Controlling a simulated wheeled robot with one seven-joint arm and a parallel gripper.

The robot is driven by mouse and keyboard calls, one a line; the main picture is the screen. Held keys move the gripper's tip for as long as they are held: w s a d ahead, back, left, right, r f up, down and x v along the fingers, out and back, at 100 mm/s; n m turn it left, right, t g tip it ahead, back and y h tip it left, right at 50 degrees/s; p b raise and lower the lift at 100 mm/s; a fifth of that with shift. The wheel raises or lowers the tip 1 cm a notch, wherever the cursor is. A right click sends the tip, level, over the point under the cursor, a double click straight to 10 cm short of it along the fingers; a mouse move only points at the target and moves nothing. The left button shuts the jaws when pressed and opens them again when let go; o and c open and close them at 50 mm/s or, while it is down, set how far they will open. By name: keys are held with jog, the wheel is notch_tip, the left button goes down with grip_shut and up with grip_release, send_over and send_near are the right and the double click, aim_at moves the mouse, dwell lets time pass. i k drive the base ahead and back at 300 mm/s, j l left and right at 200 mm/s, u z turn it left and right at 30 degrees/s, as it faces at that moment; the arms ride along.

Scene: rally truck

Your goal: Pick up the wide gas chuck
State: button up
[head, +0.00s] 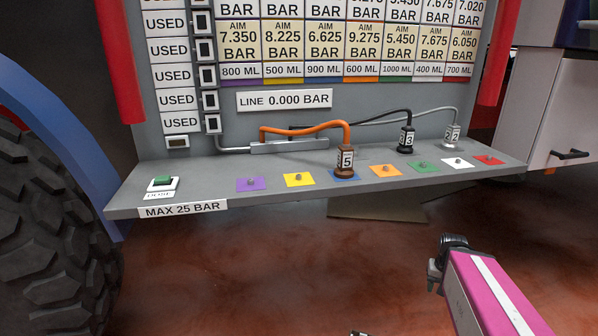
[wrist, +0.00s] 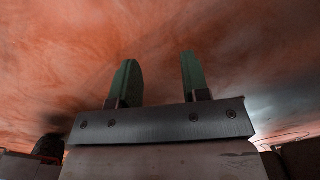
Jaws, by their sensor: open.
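Three gas chucks stand upright on the grey shelf (head: 220,182) in the head view. The chuck labelled 5 (head: 345,161) has a brown base and an orange hose, stands at the blue pad and looks the widest. The chuck labelled 3 (head: 406,138) is black, and the chuck labelled 2 (head: 452,135) is silver-grey; both stand farther back to the right. My gripper (wrist: 157,62) shows in the wrist view with two green fingers apart and nothing between them. It faces reddish floor, away from the chucks. No chuck shows in the wrist view.
Coloured pads with small studs, such as the purple pad (head: 251,184), line the shelf. A green button (head: 162,182) sits at its left end. Hoses run from a manifold (head: 290,145) at the back. A large tyre (head: 55,220) is at left. Floor space before the shelf is open.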

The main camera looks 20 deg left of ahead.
aim_at(345, 171)
jog(key=j+u, duration=0.1)
jog(key=u, duration=0.25)
jog(key=j+u, duration=0.1)
jog(key=u, duration=0.25)
jog(key=j+u, duration=0.1)
jog(key=u, duration=0.25)
jog(key=k+l+u, duration=0.15)
jog(key=l, duration=0.25)
jog(key=k+l+u, duration=0.15)
jog(key=l, duration=0.2)
